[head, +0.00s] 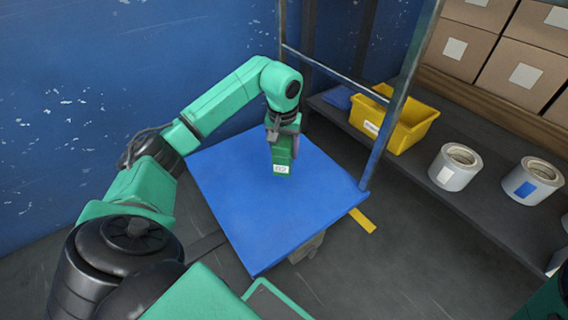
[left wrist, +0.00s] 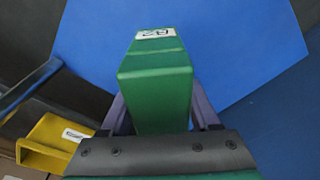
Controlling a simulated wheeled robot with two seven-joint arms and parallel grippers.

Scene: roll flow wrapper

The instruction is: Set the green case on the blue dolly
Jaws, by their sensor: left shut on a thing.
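The green case (head: 282,157) has a white label on its end and hangs below my left gripper (head: 283,128) in the head view. My left gripper is shut on the case. In the left wrist view the case (left wrist: 155,80) sits between the two purple-grey fingers (left wrist: 160,118). The blue dolly (head: 240,215) is a flat blue platform under the case, and it also fills the upper middle of the left wrist view (left wrist: 235,50). I cannot tell whether the case touches the platform. My right gripper is not in view.
A metal rack post (head: 400,100) stands at the dolly's right corner. The dark shelf (head: 420,175) holds a yellow bin (head: 410,128), white rolls (head: 455,167) and, behind, cardboard boxes (head: 520,75). A blue wall (head: 120,60) is at the left. Most of the dolly's top is clear.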

